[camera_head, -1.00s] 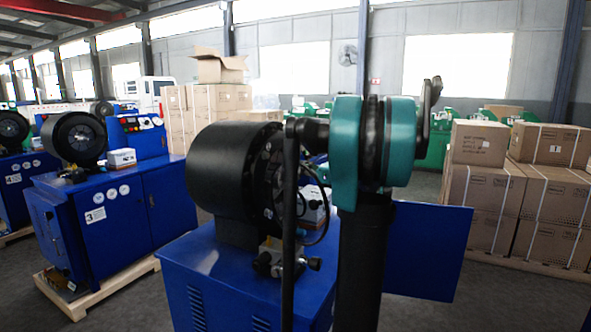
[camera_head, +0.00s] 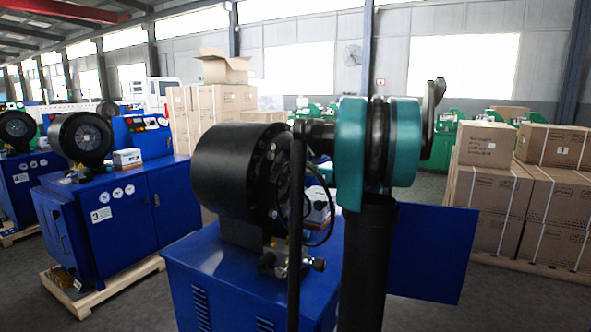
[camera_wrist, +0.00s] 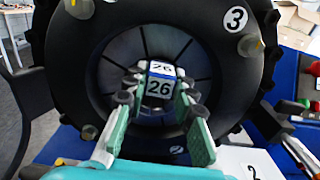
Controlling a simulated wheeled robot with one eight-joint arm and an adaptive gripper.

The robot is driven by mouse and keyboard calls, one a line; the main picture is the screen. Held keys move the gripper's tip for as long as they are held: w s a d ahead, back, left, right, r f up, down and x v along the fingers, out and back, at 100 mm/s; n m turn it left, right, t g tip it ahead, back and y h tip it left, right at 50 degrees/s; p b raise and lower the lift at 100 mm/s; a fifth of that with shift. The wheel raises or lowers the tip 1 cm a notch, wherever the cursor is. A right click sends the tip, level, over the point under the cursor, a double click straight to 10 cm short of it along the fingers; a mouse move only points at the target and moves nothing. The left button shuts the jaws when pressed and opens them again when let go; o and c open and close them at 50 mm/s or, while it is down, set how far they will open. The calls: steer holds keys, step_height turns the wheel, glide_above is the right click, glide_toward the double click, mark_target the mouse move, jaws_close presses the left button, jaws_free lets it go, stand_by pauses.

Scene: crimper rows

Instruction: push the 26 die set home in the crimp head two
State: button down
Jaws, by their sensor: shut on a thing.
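The crimp head (camera_head: 236,172) is a black drum on a blue cabinet, partly hidden behind my arm in the head view. In the wrist view its dark face (camera_wrist: 75,50) surrounds a round bore with radial grey segments (camera_wrist: 122,52). My gripper (camera_wrist: 160,98) reaches into the bore opening, its teal fingers shut on the 26 die set (camera_wrist: 160,86). The gripper is hidden in the head view.
A white card marked 2 (camera_wrist: 250,164) is at lower right. A round 3 label (camera_wrist: 236,18) and bolts stand on the head face. Another machine marked 3 (camera_head: 112,215) stands left. Stacked cartons (camera_head: 490,190) stand right, with grey floor between.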

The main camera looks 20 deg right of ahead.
steer(key=shift+x, duration=1.15)
steer(key=c, duration=1.2)
jaws_free()
steer(key=v, duration=1.2)
